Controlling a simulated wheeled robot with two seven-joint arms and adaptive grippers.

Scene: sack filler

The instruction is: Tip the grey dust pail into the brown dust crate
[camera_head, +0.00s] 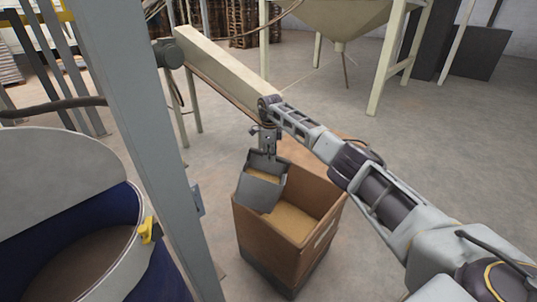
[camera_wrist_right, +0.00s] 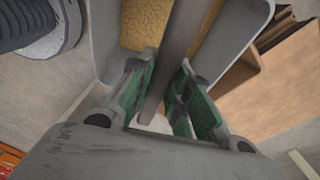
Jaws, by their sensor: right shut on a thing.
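The grey dust pail (camera_head: 262,192) hangs over the brown dust crate (camera_head: 268,238), tilted, with tan dust visible inside it. My right gripper (camera_head: 268,138) is above the pail. In the right wrist view, my right gripper's green pads (camera_wrist_right: 163,85) are shut on a grey bar of the pail (camera_wrist_right: 236,28), and dust lies beyond the bar. The crate stands open on the floor and holds tan dust (camera_head: 292,221). The crate's brown wall also shows in the right wrist view (camera_wrist_right: 228,88). My left gripper is not in view.
A grey post (camera_head: 150,140) stands left of the crate. A beige sloping chute (camera_head: 225,78) ends close to my gripper. A large drum with a blue inside (camera_head: 125,235) and yellow clip is at the left. The hopper's legs (camera_head: 388,65) are behind. Floor right of the crate is mostly clear.

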